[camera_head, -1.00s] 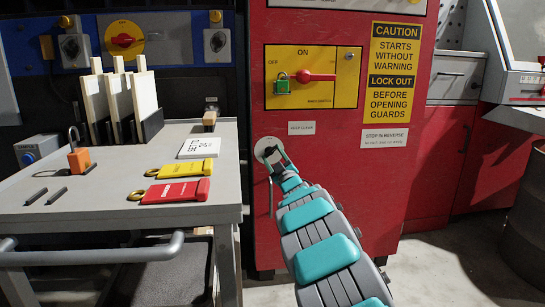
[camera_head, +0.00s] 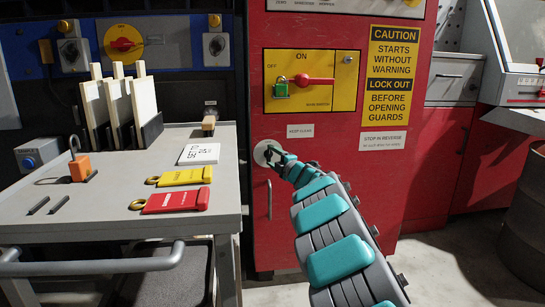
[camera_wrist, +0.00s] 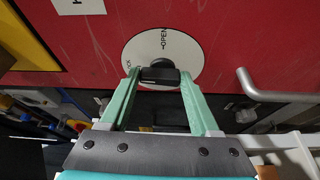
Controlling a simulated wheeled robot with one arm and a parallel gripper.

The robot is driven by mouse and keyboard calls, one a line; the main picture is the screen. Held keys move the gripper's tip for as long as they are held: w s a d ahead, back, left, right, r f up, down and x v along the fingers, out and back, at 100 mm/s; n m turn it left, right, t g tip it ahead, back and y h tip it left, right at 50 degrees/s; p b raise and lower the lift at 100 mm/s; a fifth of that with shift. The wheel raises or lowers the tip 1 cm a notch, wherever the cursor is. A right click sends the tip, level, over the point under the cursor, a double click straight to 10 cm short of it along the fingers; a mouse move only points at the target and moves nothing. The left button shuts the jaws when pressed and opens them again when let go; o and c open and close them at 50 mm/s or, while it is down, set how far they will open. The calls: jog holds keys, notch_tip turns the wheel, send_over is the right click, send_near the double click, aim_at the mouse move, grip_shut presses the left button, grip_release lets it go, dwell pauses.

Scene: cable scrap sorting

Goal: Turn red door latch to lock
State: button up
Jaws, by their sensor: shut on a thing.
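The latch on the red door (camera_head: 340,210) is a round white plate (camera_head: 261,153) with a black knob. In the wrist view the plate (camera_wrist: 185,50) carries the word OPEN at its top and part of another word, ending in CK, at its left. The black knob (camera_wrist: 160,75) lies crosswise in that view, between the two teal fingertips. My gripper (camera_wrist: 160,76) is shut on this knob, one finger at each end. In the head view my gripper (camera_head: 277,157) reaches the plate from the right and hides part of it.
A grey door handle (camera_head: 270,199) hangs just below the plate; it also shows right of the plate in the wrist view (camera_wrist: 270,94). A yellow switch panel (camera_head: 340,92) with a green padlock (camera_head: 281,90) is above. A grey table (camera_head: 110,222) stands left with tags and an orange padlock.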

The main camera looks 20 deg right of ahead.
jog(key=shift+a+n, duration=0.1)
jog(key=shift+n, duration=0.4)
jog(key=o, duration=1.4)
jog(key=shift+c, duration=0.2)
jog(key=s, duration=0.7)
jog(key=shift+s+d, duration=0.35)
jog(key=shift+d, duration=0.1)
